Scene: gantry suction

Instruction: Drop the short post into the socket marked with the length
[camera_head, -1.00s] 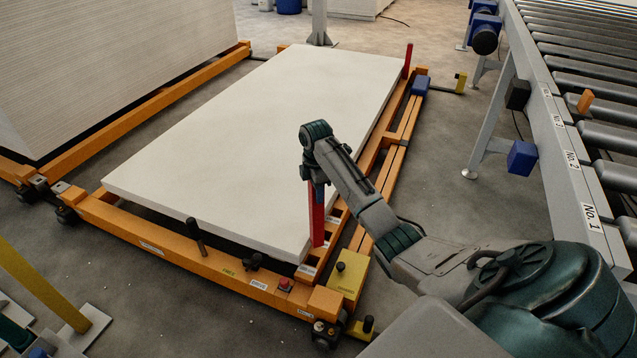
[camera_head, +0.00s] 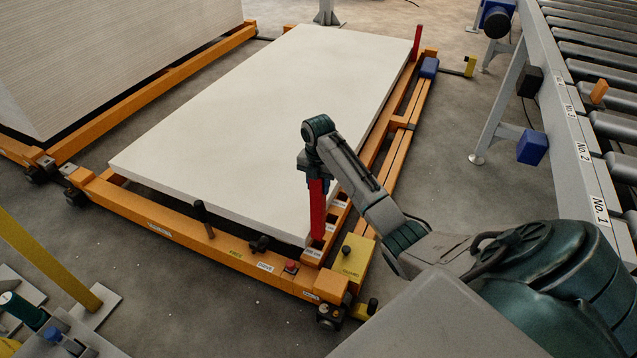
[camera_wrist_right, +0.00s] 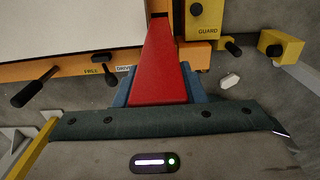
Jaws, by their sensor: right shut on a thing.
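The short red post (camera_head: 316,208) hangs upright from my right gripper (camera_head: 314,170), which is shut on its top. In the right wrist view the red post (camera_wrist_right: 161,70) runs away from the jaws (camera_wrist_right: 163,92) towards the orange frame. Its lower end is at the near right corner of the white board stack, by a dark opening in the frame; I cannot tell whether it is inside. White labels (camera_head: 313,253) mark the sockets along the orange rail (camera_head: 385,160); their text is too small to read. My left gripper does not show.
The white board stack (camera_head: 270,105) lies on the orange frame. Another red post (camera_head: 416,43) stands at its far right corner. A yellow GUARD block (camera_head: 354,258) and black handles (camera_head: 203,217) are close by. A roller conveyor (camera_head: 600,90) runs on the right, with floor between.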

